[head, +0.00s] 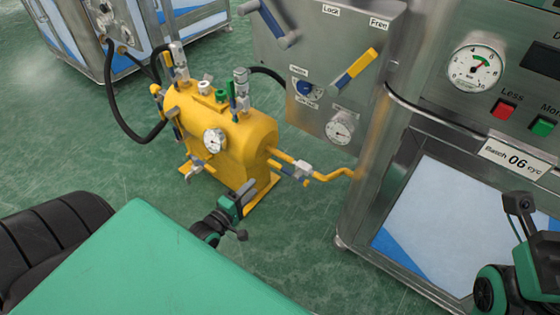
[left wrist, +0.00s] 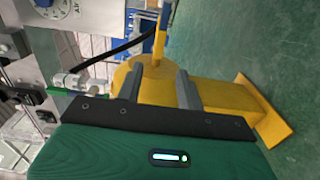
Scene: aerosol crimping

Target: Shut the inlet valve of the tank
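A valve with a blue lever (head: 302,170) sits on the yellow pipe from the tank to the steel cabinet. A valve with a green handle (head: 240,90) and another tall fitting (head: 178,60) stand on top. No label shows which valve is the inlet. My left gripper (head: 246,190) is in front of the tank's lower end. In the left wrist view its fingers (left wrist: 158,82) are apart and empty, with the yellow tank (left wrist: 220,92) beyond. My right gripper's fingers are not visible.
A steel panel (head: 310,60) with levers and a gauge stands behind the tank. A steel machine (head: 430,190) with red and green buttons fills the right. A black hose (head: 115,100) loops left of the tank.

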